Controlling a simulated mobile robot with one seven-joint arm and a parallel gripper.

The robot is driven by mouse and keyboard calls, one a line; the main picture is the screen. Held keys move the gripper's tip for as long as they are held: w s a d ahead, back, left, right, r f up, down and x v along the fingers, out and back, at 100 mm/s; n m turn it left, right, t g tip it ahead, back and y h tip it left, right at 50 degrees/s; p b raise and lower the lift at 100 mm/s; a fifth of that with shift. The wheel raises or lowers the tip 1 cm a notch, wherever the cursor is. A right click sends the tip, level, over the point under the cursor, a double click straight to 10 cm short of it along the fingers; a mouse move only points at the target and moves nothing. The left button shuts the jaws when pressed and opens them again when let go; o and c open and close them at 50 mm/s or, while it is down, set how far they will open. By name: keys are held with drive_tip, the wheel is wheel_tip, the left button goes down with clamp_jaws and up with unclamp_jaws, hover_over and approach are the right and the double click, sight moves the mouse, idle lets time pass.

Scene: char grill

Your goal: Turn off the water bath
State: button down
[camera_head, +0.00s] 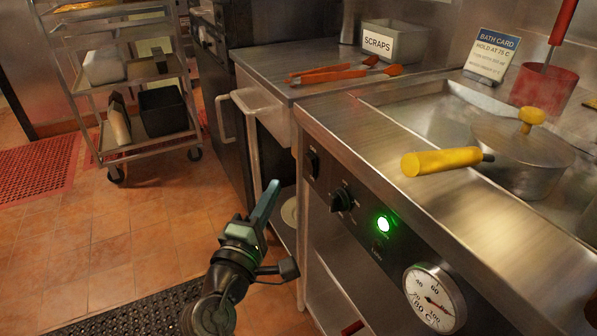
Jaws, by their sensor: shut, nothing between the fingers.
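The water bath (335,128) is the steel unit at the right, with a dark front panel. On the panel are a black switch (312,163), a black knob (342,199), a lit green lamp (383,223) and a round temperature dial (434,298). I cannot tell the exact position of the switch or knob. A lidded pot (520,160) with a yellow handle sits in the bath. My gripper (271,187) is shut and empty, pointing up, left of the panel. It appears apart from the switch and knob.
A counter (265,62) with orange-handled tongs (330,73) and a scraps bin (408,44) stands behind. A bath card (490,55) and red container (541,86) are at back right. A wheeled rack (135,82) is at left. Tiled floor (130,230) is open at left.

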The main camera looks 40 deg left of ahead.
sight(306, 158)
drive_tip(key=w, duration=0.7)
drive_tip(key=shift+w+r, duration=0.25)
drive_tip(key=shift+r, duration=0.2)
drive_tip(key=shift+r, duration=0.1)
drive_tip(key=p, duration=0.2)
drive_tip(key=shift+w+d+r+m+p, duration=0.1)
drive_tip(key=shift+w+r+m+p, duration=0.15)
drive_tip(key=shift+r+m+p, duration=0.1)
drive_tip(key=shift+f+b, duration=0.35)
drive_tip(key=shift+b, duration=0.1)
drive_tip(key=shift+s, duration=0.1)
